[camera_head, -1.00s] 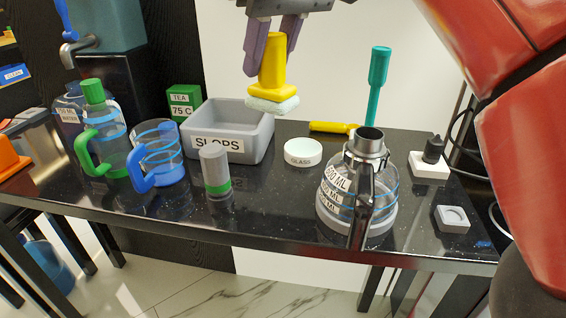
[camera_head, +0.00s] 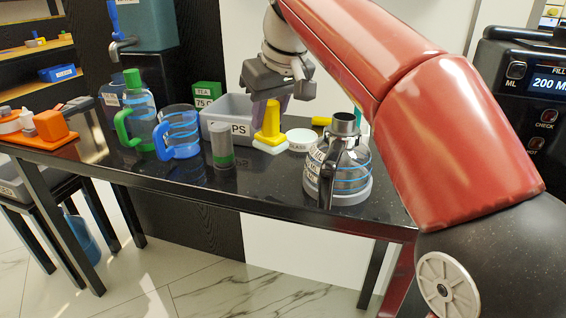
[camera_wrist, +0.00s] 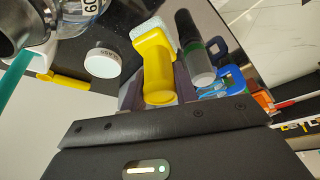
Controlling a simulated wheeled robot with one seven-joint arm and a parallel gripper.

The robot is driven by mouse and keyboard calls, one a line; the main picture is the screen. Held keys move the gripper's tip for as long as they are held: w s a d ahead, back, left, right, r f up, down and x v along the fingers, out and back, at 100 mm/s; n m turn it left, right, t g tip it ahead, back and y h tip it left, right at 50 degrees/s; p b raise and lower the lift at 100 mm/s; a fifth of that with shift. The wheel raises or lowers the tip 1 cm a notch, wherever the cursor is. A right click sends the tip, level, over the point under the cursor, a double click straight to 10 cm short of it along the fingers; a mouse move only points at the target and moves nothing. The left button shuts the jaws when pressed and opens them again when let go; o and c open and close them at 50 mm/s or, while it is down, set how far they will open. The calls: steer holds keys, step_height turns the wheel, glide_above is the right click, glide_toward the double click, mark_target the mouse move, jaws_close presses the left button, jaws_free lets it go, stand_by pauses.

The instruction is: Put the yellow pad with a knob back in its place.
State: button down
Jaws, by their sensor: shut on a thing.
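The yellow pad with a knob (camera_head: 268,122) has a yellow handle on a pale, speckled pad. My gripper (camera_head: 270,108) is shut on its yellow handle, and the pale pad points down. In the head view it appears just left of the white disc marked GLASS and in front of the grey SLOPS bin. I cannot tell whether its underside touches the table. In the wrist view the yellow handle (camera_wrist: 155,68) sits between my gripper's fingers (camera_wrist: 158,90), with the pale pad at its far end.
On the black table (camera_head: 130,176) stand a green-handled bottle (camera_head: 138,115), a blue-handled jug (camera_head: 180,135), a grey shaker (camera_head: 222,145), the SLOPS bin (camera_head: 212,112), the GLASS disc (camera_head: 300,138) and a glass flask (camera_head: 340,165). An orange item (camera_head: 48,126) is at far left. Bare tabletop lies in front.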

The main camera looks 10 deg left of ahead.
mark_target(272, 135)
step_height(272, 135, down, 2)
steer(key=shift+f+b, duration=0.1)
steer(key=shift+b, duration=0.35)
steer(key=shift+w+a+f+b, duration=0.1)
steer(key=shift+f+b, duration=0.1)
steer(key=shift+b, duration=0.1)
step_height(272, 135, down, 4)
steer(key=b, duration=0.4)
steer(key=shift+f, duration=0.15)
steer(key=c, duration=1.5)
jaws_free()
steer(key=o, duration=0.4)
